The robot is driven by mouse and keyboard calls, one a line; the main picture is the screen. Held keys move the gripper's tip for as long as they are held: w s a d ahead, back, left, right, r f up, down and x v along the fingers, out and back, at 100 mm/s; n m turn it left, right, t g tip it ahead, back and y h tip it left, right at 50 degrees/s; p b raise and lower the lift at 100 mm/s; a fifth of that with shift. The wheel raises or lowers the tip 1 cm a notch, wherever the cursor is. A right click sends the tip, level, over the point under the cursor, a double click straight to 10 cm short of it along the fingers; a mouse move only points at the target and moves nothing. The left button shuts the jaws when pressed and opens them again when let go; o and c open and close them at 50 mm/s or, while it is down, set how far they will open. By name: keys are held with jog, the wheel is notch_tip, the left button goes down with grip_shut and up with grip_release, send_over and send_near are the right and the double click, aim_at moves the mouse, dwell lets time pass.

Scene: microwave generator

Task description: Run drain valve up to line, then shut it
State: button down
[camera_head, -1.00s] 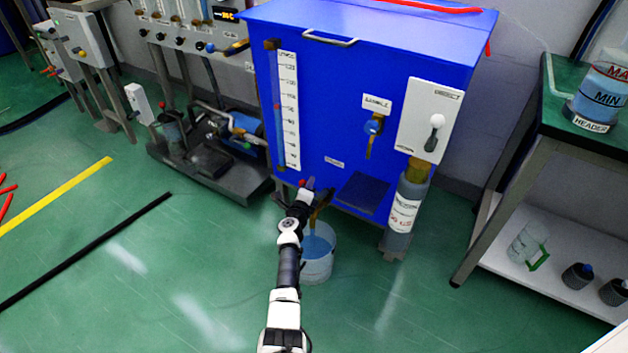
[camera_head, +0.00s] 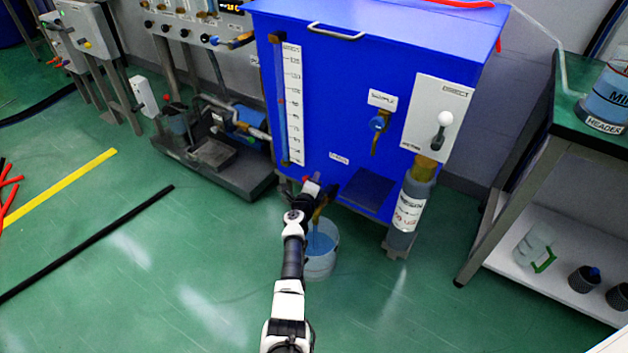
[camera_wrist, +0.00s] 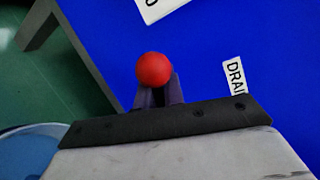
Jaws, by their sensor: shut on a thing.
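The blue tank (camera_head: 360,95) carries a sight tube (camera_head: 279,120) beside a white scale (camera_head: 294,105) on its front left. A small red mark shows on the tube; I cannot make out the liquid level. The drain valve's red knob (camera_wrist: 153,69) sits between the fingers of my gripper (camera_wrist: 158,95), which is shut on it. In the head view my gripper (camera_head: 309,186) is at the tank's lower front edge and hides most of the valve. A "DRAIN" label (camera_wrist: 233,76) is right of the knob. A white bucket (camera_head: 319,270) with blue liquid stands below.
A sample tap (camera_head: 378,125) and a white lever box (camera_head: 440,118) are on the tank front, right of my gripper. A pump skid (camera_head: 215,155) stands left. A green-topped bench (camera_head: 590,133) stands right. The green floor in front is mostly clear.

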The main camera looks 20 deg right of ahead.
jog(key=shift+w+a+r, duration=0.15)
jog(key=shift+a+r, duration=0.05)
jog(key=shift+a, duration=0.05)
jog(key=shift+w+a+f+n+g+p, duration=0.15)
jog(key=shift+f+n+g+p, duration=0.45)
jog(key=shift+n+p, duration=0.75)
jog(key=shift+f, duration=0.1)
jog(key=c, duration=1.5)
grip_release()
jog(key=shift+a, duration=0.1)
jog(key=shift+f, duration=0.1)
